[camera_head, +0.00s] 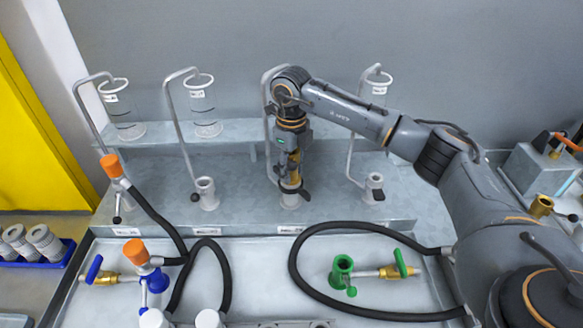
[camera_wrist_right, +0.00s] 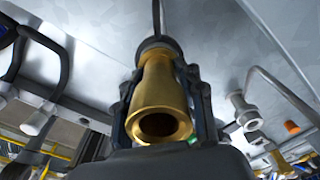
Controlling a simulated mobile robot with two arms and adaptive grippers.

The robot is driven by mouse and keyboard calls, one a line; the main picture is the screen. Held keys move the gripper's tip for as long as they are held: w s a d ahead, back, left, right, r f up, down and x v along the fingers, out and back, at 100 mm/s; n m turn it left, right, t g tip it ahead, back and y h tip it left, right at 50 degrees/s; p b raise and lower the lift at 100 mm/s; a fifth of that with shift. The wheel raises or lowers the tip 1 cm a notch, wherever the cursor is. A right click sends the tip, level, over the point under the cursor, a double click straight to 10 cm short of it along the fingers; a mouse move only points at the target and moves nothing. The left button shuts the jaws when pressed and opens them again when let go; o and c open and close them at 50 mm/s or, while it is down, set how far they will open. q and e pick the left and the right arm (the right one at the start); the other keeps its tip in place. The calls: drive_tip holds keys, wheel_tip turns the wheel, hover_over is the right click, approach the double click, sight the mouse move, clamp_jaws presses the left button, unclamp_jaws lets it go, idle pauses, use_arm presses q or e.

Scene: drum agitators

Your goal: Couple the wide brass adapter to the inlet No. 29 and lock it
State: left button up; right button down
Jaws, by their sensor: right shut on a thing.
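My right gripper (camera_head: 291,160) points down over the third station from the left. It is shut on a brass adapter (camera_head: 294,177), which also shows in the right wrist view (camera_wrist_right: 160,90) with its wide round mouth towards the camera. The adapter stands roughly upright at the top of the pale inlet (camera_head: 291,200), with dark lever arms beside it. In the wrist view its far end meets a grey ring (camera_wrist_right: 157,44). I cannot tell whether it is fully seated or locked. The label (camera_head: 291,229) below this inlet is too small to read. My left gripper is not in view.
Similar inlets (camera_head: 206,194) (camera_head: 375,188) stand on both sides, with bent pipes and clear cylinders (camera_head: 203,105) behind. Black hoses, a green fitting (camera_head: 342,272) and orange-capped fittings (camera_head: 136,252) occupy the front tray. Another brass piece (camera_head: 541,206) stands at the right.

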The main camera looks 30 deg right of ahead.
drive_tip(key=shift+f, duration=0.15)
drive_tip(key=c, duration=0.7)
unclamp_jaws()
drive_tip(key=shift+o, duration=0.3)
wheel_tip(320, 180, up, 17)
drive_tip(key=p, duration=1)
